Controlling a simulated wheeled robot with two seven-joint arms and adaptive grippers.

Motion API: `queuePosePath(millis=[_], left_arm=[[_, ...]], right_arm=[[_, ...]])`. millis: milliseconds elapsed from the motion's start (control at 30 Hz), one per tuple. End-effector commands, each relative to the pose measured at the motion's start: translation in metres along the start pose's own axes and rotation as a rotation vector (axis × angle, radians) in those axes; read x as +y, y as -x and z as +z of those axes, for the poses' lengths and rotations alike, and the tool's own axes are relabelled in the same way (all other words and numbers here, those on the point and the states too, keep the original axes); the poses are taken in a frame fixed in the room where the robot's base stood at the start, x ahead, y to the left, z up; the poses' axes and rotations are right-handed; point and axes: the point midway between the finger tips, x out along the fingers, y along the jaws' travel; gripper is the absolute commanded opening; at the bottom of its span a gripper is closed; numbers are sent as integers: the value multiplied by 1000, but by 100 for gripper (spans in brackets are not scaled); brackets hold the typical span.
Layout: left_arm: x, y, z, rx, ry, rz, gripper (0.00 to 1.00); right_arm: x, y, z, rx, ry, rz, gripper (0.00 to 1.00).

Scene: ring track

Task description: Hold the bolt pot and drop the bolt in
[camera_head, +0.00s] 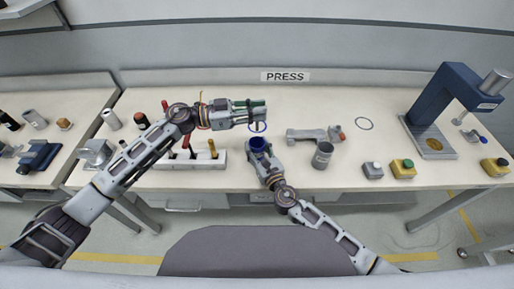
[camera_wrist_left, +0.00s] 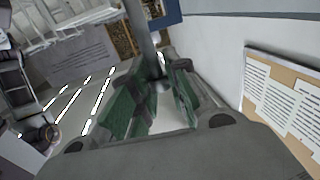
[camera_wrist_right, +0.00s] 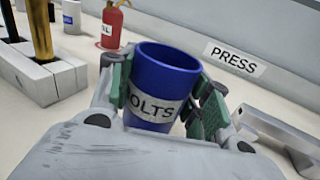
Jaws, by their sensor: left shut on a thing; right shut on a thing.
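The bolt pot is a blue cup with a grey label ending in "OLTS" (camera_wrist_right: 158,82). My right gripper (camera_wrist_right: 163,104) is shut around its sides. In the head view the pot (camera_head: 259,145) is upright, with its open mouth facing up. My left gripper (camera_head: 262,108) is higher in that view, beyond the pot. In the left wrist view a grey rod, which looks like the bolt (camera_wrist_left: 144,38), is pinched between the green-padded fingers (camera_wrist_left: 155,95).
A white holder (camera_head: 170,178) with upright tools stands left of the pot. A grey bracket fixture (camera_head: 305,134) and a dark grey cylinder (camera_head: 322,155) stand to the right. A blue press (camera_head: 447,100) stands far right.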

Motion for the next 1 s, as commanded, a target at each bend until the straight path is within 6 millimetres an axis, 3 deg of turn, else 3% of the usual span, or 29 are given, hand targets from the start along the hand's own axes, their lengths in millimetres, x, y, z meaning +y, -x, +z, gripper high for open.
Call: queuePosePath(millis=[1000], left_arm=[[0, 0, 43, 0, 1, 0, 0]], right_arm=[[0, 0, 0, 0, 0, 0, 25]])
